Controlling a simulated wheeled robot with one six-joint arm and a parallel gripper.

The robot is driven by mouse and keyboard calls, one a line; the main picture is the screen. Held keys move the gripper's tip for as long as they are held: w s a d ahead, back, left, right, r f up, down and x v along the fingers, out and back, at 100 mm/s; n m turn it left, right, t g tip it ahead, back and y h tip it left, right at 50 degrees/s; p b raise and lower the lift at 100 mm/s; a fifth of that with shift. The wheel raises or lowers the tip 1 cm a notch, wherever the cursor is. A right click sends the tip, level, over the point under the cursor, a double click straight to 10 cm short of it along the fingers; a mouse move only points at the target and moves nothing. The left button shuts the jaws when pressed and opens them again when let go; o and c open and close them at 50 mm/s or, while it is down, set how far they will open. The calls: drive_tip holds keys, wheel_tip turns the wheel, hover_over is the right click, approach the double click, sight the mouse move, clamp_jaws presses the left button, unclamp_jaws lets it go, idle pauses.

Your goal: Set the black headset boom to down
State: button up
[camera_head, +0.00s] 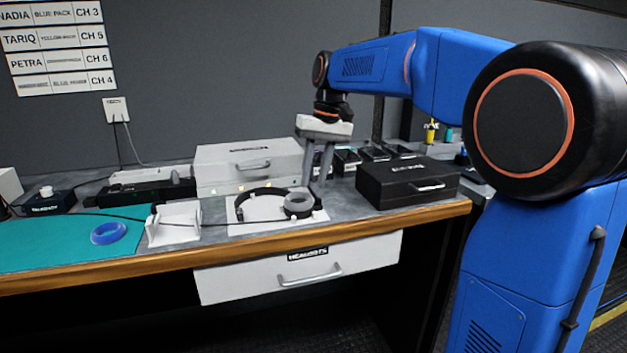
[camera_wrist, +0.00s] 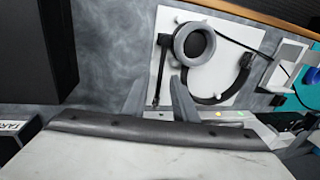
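The black headset lies on a white board (camera_head: 240,228) on the bench. Its headband (camera_head: 252,192) curves to the left and a grey ear cup (camera_head: 299,204) faces up at the right. In the wrist view the ear cup (camera_wrist: 194,44) and headband (camera_wrist: 238,82) are clear. The thin black boom (camera_wrist: 161,66) runs from beside the ear cup toward my fingers, its tip between them in the picture. My gripper (camera_head: 314,184) points down just behind the ear cup. In the wrist view my gripper (camera_wrist: 158,82) has its fingers apart, one each side of the boom. I cannot tell if they touch it.
A black case (camera_head: 405,183) stands right of the headset and a light grey case (camera_head: 245,165) behind it. A white cradle (camera_head: 174,224), a blue ring (camera_head: 108,233) and a teal mat (camera_head: 60,250) are to the left. A cable crosses the board.

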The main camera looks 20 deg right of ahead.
drive_tip(key=shift+a+f, duration=0.1)
drive_tip(key=shift+f, duration=0.45)
clamp_jaws()
idle(1.1)
